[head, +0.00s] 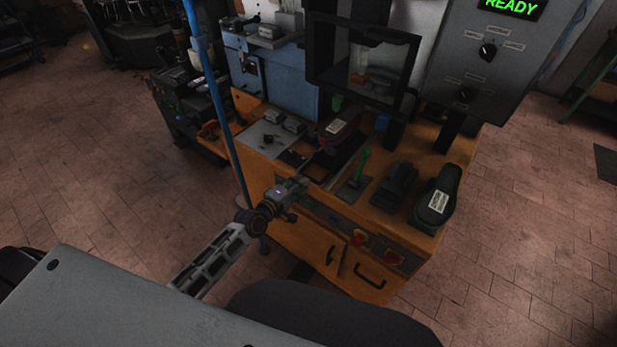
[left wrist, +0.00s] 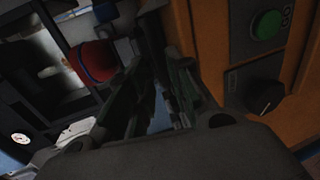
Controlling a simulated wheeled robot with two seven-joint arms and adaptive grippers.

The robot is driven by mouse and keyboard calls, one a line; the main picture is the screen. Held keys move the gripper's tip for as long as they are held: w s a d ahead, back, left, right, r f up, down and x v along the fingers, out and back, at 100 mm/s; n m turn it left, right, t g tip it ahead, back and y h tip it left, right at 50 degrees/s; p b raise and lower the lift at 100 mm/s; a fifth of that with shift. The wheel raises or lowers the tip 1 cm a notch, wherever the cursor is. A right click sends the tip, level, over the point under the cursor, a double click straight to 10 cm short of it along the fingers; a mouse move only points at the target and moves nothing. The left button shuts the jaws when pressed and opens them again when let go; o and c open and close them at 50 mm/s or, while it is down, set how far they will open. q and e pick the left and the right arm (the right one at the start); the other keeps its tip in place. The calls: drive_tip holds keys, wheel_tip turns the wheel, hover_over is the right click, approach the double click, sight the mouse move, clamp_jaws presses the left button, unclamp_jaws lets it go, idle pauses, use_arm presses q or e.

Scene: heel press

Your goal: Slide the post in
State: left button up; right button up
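A dark red shoe-like piece with a white label (head: 336,127) sits at the back of a dark slide (head: 325,163) on the orange press bench. I cannot clearly tell the post apart from the dark parts under this piece. A red part with a blue band (left wrist: 92,62) shows in the left wrist view. My left gripper (head: 304,182) is at the bench's front edge, by the near end of the slide. Its fingers (left wrist: 158,90) stand apart, with a dark part beyond them; I see nothing clearly gripped. My right gripper is out of view.
Black shoe-shaped pieces (head: 437,196) lie farther right. The orange front panel has a green button (left wrist: 267,25) and a black knob (left wrist: 265,97). A blue pole (head: 222,110) rises at the left. The control box display (head: 510,6) reads READY.

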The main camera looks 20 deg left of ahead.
sight(308, 176)
use_arm(q)
drive_tip(key=shift+x, duration=2.75)
drive_tip(key=shift+c, duration=0.2)
clamp_jaws()
